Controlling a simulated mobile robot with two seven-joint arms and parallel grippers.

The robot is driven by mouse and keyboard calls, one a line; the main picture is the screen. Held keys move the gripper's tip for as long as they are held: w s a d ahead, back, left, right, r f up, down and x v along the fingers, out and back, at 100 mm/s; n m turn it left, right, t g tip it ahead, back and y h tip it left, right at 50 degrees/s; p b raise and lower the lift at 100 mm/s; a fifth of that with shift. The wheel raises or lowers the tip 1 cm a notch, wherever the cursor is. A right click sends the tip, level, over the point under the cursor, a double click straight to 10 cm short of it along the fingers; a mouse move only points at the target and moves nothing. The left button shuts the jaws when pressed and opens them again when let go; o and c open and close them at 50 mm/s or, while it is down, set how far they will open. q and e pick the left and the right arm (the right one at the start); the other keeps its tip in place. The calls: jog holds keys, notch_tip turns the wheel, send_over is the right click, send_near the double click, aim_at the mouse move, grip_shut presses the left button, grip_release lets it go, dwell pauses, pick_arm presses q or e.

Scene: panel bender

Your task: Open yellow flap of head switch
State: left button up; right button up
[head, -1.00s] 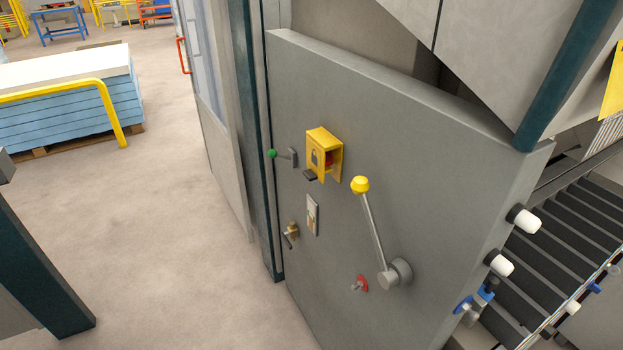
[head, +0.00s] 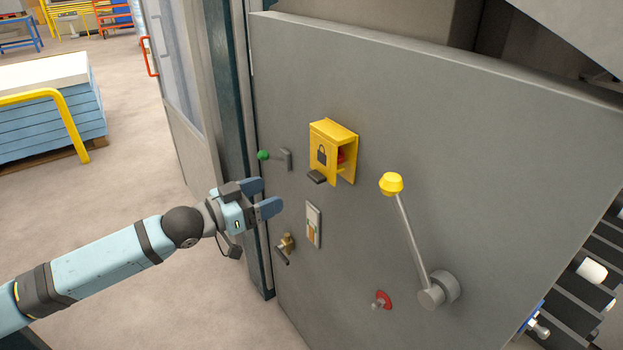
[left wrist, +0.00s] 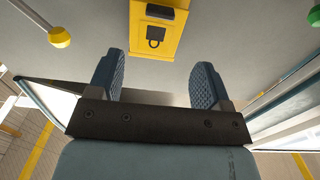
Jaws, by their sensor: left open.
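The head switch is a yellow box (head: 343,133) on the grey panel, with a red part inside seen from its open right side. Its yellow flap (head: 321,152), marked with a padlock, covers the front and hangs down, with a dark tab (head: 317,177) at its lower edge. In the left wrist view the flap (left wrist: 156,45) is at the top, beyond the fingers, with the tab (left wrist: 160,12) above the padlock mark. My left gripper (head: 266,197) is open and empty, left of and below the flap, apart from it. My right gripper is not in view.
A green-knobbed lever (head: 264,155) is left of the switch. Below are a small switch plate (head: 313,225), a brass handle (head: 286,244) and a red knob (head: 383,299). A long yellow-knobbed lever (head: 391,184) stands to the right.

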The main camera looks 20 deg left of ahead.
aim_at(312, 177)
pick_arm(q)
jog(key=p+x, duration=0.1)
jog(key=x, duration=1.1)
jog(key=c, duration=1.3)
jog(key=shift+p, duration=0.3)
